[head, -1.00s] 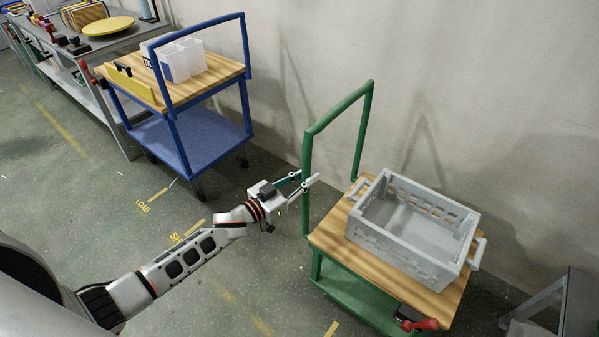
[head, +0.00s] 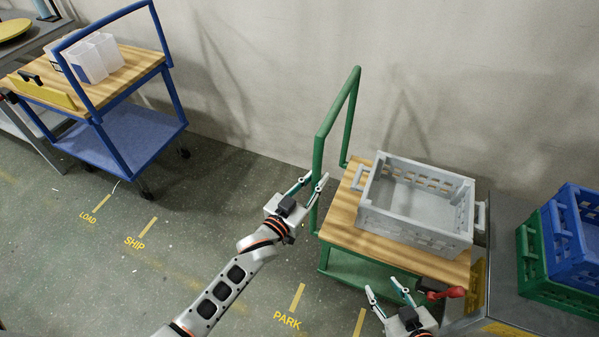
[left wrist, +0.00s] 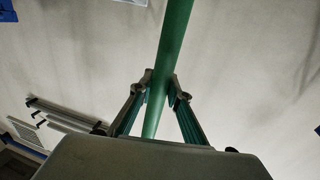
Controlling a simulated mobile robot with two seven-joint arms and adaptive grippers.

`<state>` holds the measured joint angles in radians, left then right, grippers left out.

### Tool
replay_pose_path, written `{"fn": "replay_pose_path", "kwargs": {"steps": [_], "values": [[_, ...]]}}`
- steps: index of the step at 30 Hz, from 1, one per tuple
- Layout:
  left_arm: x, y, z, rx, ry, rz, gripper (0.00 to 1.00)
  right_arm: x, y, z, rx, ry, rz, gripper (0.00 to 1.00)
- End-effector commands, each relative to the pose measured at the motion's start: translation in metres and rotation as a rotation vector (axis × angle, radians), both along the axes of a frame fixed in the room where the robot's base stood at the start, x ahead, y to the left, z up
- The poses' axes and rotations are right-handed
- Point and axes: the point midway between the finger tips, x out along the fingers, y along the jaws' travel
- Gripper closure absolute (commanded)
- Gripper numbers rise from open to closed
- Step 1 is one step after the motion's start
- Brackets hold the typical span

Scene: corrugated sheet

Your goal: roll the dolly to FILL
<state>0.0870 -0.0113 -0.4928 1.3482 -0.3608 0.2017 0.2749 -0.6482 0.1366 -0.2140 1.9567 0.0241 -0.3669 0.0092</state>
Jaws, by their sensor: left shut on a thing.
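The dolly is a green cart with a wooden top (head: 345,207), a lower shelf and a tall green push handle (head: 319,160). A grey slotted crate (head: 418,225) sits on its top. My left gripper (head: 315,184) is shut on the handle's near upright, and the left wrist view shows the green tube (left wrist: 170,50) between its fingers. My right gripper (head: 388,290) is open and empty, close to the dolly's front right corner and a red-handled clamp (head: 445,293). No FILL mark shows; the floor reads LOAD, SHIP and PARK (head: 287,320).
A blue cart (head: 125,140) with white bins stands at left. At right, close beside the dolly, a grey table (head: 505,285) carries green (head: 530,250) and blue (head: 575,225) crates. The wall runs behind the dolly. Floor between the carts is clear.

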Motion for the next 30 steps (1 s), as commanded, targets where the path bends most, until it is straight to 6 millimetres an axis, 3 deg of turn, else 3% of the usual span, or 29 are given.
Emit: {"fn": "replay_pose_path", "kwargs": {"steps": [6,18,19,20,30], "values": [[-0.006,-0.014,0.0,-0.002,0.0,-0.002,1.0,0.002,-0.001,0.004,0.0,-0.006,0.0,0.6],[-0.007,-0.018,0.0,-0.001,0.001,-0.005,1.0,0.002,-0.002,0.004,-0.003,-0.008,0.001,0.6],[-0.007,-0.018,0.0,-0.001,0.001,-0.006,0.76,0.002,-0.002,0.004,-0.003,-0.008,0.001,0.6],[-0.007,-0.018,0.0,-0.001,0.001,-0.006,0.68,0.002,-0.002,0.004,-0.003,-0.007,0.001,0.6],[-0.006,-0.014,-0.001,0.001,0.001,-0.001,0.66,0.0,-0.004,0.0,-0.008,0.001,0.003,0.6]]}}
